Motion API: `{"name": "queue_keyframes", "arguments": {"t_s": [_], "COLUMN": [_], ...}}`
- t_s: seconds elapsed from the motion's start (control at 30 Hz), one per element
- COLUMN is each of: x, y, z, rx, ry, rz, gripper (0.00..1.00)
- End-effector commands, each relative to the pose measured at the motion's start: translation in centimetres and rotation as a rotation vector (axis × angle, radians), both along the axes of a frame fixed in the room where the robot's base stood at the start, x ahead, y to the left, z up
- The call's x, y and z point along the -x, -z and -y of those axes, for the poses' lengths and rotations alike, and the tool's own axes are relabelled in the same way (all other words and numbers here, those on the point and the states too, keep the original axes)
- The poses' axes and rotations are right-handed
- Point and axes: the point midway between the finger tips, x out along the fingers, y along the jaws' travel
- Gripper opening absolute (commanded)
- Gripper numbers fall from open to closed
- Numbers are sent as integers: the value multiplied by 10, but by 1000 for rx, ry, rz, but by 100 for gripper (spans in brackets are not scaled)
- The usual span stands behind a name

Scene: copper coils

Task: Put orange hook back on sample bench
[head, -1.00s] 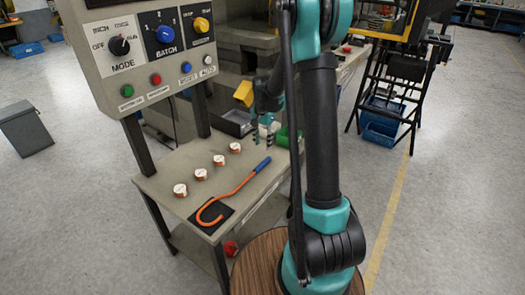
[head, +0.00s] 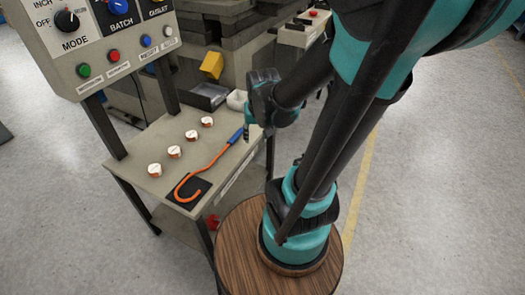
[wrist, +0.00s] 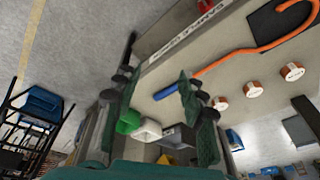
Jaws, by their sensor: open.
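The orange hook (head: 203,172) lies on the sample bench (head: 140,165) in the head view. Its curved end rests over a dark square pad (head: 204,192), and its blue handle (head: 235,137) points toward the back right. My gripper (head: 248,131) is close to the handle end, and my wrist partly hides it. In the wrist view the open fingers of my gripper (wrist: 158,98) appear on either side of the handle tip (wrist: 163,94). No grip on the handle shows. The orange shaft (wrist: 225,62) runs to the upper right. I cannot tell the gap between fingers and handle.
Several white-topped copper coils (head: 174,152) stand in a row left of the hook. A grey tray (head: 207,97) and white container (head: 237,100) are at the bench's back; a green container (wrist: 128,122) shows beside it. A control panel (head: 100,35) overhangs the left side.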

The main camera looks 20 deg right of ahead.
Motion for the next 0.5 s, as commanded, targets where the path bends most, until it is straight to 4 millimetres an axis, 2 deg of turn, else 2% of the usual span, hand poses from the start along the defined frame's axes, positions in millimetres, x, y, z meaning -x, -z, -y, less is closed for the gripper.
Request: {"name": "queue_keyframes", "arguments": {"t_s": [0.03, 0.2, 0.33, 0.5], "x": [15, 46, 57, 59], "y": [4, 14, 19, 20], "z": [2, 5, 5, 6], "rx": [11, 45, 59, 64], "ry": [-31, -121, -154, -164], "rz": [17, 65, 82, 86], "gripper": [41, 41, 41, 41]}}
